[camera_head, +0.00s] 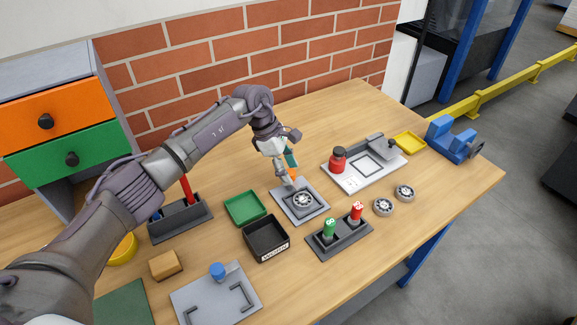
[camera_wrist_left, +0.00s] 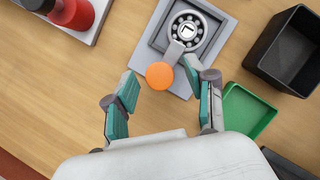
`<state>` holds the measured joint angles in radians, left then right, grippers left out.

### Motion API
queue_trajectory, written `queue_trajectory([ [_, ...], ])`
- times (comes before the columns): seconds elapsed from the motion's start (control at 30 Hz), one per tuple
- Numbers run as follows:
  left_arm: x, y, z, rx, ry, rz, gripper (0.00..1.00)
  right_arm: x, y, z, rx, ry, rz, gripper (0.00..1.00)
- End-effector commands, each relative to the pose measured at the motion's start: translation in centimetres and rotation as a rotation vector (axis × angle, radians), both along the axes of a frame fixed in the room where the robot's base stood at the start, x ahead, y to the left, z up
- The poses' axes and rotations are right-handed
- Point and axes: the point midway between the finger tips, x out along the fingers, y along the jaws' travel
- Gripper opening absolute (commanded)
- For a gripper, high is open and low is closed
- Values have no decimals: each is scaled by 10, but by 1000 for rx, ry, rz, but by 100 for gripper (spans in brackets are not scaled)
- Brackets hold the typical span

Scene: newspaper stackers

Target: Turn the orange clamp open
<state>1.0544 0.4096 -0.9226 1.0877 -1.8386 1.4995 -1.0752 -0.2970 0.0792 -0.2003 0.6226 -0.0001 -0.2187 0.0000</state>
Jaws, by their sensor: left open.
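The orange clamp shows in the left wrist view as a round orange knob (camera_wrist_left: 160,75) on a short grey arm. The arm reaches over the edge of a square grey fixture (camera_wrist_left: 152,38), towards a round bearing (camera_wrist_left: 186,27) seated in it. In the head view the fixture (camera_head: 317,210) lies mid-table, and the clamp (camera_head: 292,173) is partly hidden by my gripper. My left gripper (camera_wrist_left: 166,82) is open, its teal fingers on either side of the knob. I cannot tell whether either finger touches it. My right gripper is in neither view.
A black bin (camera_head: 266,240) and a green tray (camera_head: 245,208) lie beside the fixture. A grey holder (camera_head: 340,243) with green and red pieces stands in front. A white plate with a red bottle (camera_head: 337,160) is behind right. Two loose bearings (camera_head: 383,207) lie to the right.

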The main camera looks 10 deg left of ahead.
Motion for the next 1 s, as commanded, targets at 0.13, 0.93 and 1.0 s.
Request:
queue_trajectory([
  [0.13, 0, -1, -3, 1, 0, 0, 55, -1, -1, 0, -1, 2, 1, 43],
  [0.93, 0, 0, -2, 1, -1, 32, 0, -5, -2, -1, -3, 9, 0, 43],
  [1.0, 0, 0, -2, 0, -2, 58, 0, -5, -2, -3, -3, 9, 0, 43],
])
